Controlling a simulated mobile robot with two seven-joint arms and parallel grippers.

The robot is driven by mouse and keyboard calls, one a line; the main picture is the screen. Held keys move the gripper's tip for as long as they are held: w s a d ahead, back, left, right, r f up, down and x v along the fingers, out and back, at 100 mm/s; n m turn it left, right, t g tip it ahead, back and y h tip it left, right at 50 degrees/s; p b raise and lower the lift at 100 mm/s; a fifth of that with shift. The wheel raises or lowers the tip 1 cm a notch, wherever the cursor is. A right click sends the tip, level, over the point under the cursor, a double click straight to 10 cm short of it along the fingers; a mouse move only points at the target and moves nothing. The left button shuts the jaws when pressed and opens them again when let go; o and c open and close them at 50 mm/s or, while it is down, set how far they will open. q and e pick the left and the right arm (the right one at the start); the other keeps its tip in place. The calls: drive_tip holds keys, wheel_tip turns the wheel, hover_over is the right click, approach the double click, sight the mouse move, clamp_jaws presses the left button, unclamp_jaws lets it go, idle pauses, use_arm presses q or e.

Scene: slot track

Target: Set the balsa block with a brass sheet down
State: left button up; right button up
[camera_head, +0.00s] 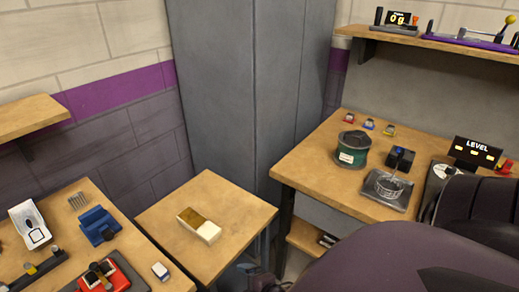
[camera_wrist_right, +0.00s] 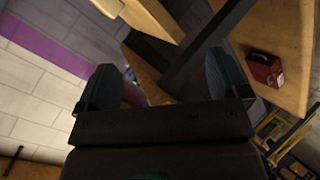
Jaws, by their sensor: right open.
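The balsa block (camera_head: 210,233) is pale, with a brass-coloured sheet (camera_head: 196,217) over its upper-left part. It rests on the small square wooden table (camera_head: 160,229) in the head view, with no gripper touching it. My right gripper (camera_wrist_right: 158,78) is open and empty in the right wrist view, its two dark fingers wide apart. In the head view my right arm crosses the lower right. A dark part at the bottom edge, right of the small table, may be its hand. My left gripper is not in view.
A left bench (camera_head: 178,284) holds a blue vise (camera_head: 98,225), a red device (camera_head: 101,274) and a white tray (camera_head: 31,225). The right bench (camera_head: 302,160) holds a green tin (camera_head: 351,150) and a level display (camera_head: 474,152). Tall grey cabinets (camera_head: 247,85) stand behind. The small table is otherwise clear.

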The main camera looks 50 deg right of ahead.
drive_tip(key=shift+s+a+r+m+g+h, duration=0.15)
drive_tip(key=shift+s+m, duration=0.75)
drive_tip(key=shift+m, duration=1.05)
drive_tip(key=shift+s+d+r+m+g+h, duration=0.15)
drive_tip(key=shift+s+m, duration=0.7)
drive_tip(key=shift+m, duration=1.05)
drive_tip(key=shift+s+a+r+m, duration=0.15)
drive_tip(key=shift+s+m, duration=0.75)
drive_tip(key=shift+m, duration=1.05)
